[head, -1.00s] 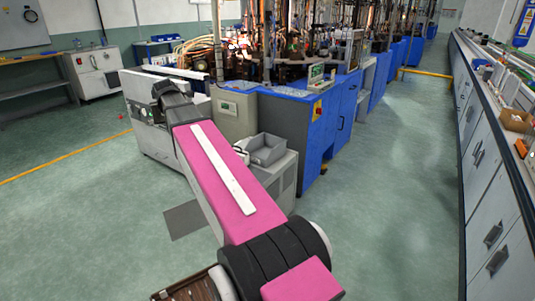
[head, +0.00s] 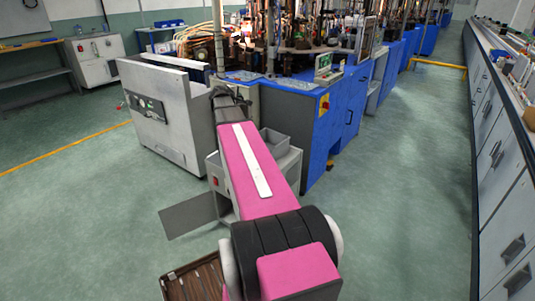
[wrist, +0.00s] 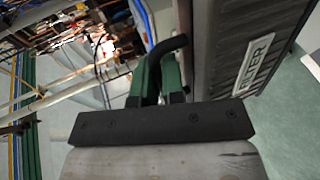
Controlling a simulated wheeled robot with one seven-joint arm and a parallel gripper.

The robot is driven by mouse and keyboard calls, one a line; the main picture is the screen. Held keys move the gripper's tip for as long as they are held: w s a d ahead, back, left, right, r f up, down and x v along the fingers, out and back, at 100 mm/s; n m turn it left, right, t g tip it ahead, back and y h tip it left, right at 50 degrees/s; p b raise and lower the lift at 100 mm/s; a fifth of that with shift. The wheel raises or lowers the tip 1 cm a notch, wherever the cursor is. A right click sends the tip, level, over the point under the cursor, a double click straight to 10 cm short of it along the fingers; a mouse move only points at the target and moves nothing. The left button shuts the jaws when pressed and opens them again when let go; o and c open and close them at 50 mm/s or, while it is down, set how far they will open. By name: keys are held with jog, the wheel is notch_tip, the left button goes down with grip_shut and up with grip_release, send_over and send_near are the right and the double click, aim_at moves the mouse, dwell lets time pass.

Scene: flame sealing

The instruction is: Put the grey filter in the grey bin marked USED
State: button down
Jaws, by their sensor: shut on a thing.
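In the wrist view, my gripper (wrist: 160,72) has its green fingers shut on a black, bent handle (wrist: 172,46). An open grey bin (head: 275,139) sits behind my arm on a grey cabinet. No USED marking can be read on it.
The grey cabinet (head: 287,168) has a flat grey panel (head: 188,216) sticking out at its left. A white machine housing (head: 162,110) stands left of my gripper. Blue machine cabinets (head: 335,125) stand behind and right. The green floor is clear at the right.

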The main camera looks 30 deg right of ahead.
jog(key=s+d+f+m+g+h, duration=0.1)
jog(key=s+d+f+m+g, duration=0.15)
jog(key=d, duration=0.45)
jog(key=s+d+f+m+g+h, duration=0.2)
jog(key=d+f, duration=0.1)
jog(key=d, duration=0.3)
notch_tip(320, 180, down, 18)
jog(key=shift+s+d+r, duration=0.15)
jog(key=shift+d, duration=0.15)
jog(key=shift+g, duration=0.25)
jog(key=c, duration=1.2)
grip_release()
